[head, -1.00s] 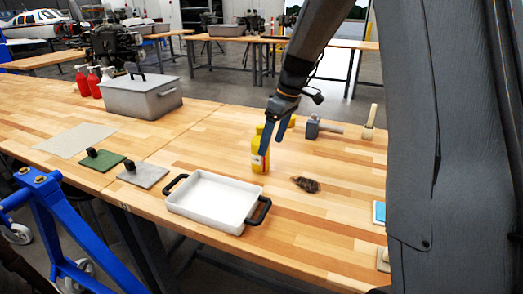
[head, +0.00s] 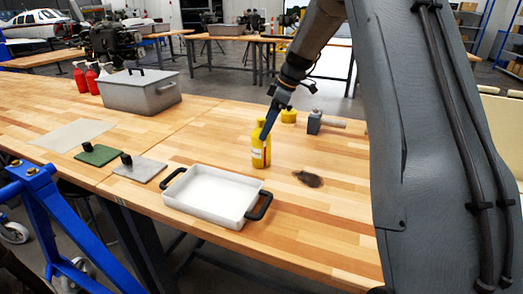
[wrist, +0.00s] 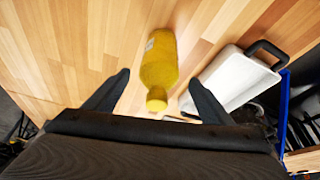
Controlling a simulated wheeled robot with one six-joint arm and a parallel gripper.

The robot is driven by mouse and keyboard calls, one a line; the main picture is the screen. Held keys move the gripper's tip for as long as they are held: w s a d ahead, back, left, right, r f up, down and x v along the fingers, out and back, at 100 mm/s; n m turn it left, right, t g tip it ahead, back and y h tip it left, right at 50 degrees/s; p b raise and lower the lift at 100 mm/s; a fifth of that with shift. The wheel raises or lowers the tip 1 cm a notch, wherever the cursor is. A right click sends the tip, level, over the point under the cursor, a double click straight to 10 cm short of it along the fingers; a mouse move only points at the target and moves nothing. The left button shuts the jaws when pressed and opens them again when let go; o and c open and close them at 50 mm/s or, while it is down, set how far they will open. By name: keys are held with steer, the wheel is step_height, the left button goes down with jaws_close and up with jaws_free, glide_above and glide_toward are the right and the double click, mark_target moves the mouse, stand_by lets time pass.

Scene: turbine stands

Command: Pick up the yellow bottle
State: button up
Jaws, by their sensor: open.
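The yellow bottle (head: 260,158) stands upright on the wooden bench, behind the white tray's right end in the head view. My gripper (head: 266,128) is at the bottle's top in that view, and a blue-grey finger overlaps its upper part. In the wrist view the bottle (wrist: 160,62) lies between the two spread fingers of my gripper (wrist: 158,85), with its cap toward the palm. Gaps show on both sides of the bottle, and the jaws are open and empty.
A white tray (head: 210,195) with black handles is left of the bottle. A dark patch (head: 308,179) lies to the right. A yellow object (head: 289,116) and a grey mallet (head: 316,122) are behind. A grey lidded box (head: 140,94) and red bottles (head: 80,77) stand farther left.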

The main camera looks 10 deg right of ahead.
mark_target(261, 146)
steer(key=s+p+x, duration=0.1)
steer(key=p+x, duration=0.2)
steer(key=x, duration=0.3)
steer(key=shift+w+f, duration=0.3)
steer(key=shift+w, duration=0.2)
steer(key=c, duration=1.6)
